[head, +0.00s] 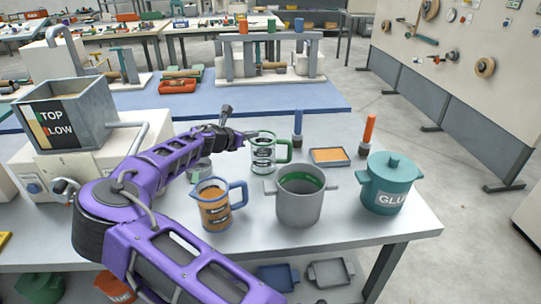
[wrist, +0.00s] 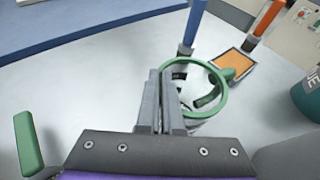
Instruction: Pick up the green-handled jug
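The green-handled jug (head: 263,157) is clear with dark markings, a green rim and a green handle on its right side. It looks upright on the grey table in the head view. In the wrist view its round green rim (wrist: 222,108) is seen from above, with the handle (wrist: 241,64) at the upper right. My gripper (wrist: 163,75) is at the left side of the rim, its two fingers close together with the jug's wall seemingly between them. The fingers hide the left part of the rim. My gripper (head: 243,137) also meets the jug's left edge in the head view.
A blue-handled jug (head: 214,205), a grey pot (head: 299,205) and a teal glue pot (head: 386,186) stand nearby in front and to the right. Blue (head: 298,124) and orange (head: 369,129) posts and an orange-topped tray (head: 330,156) are behind. A hopper machine (head: 65,120) is at the left.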

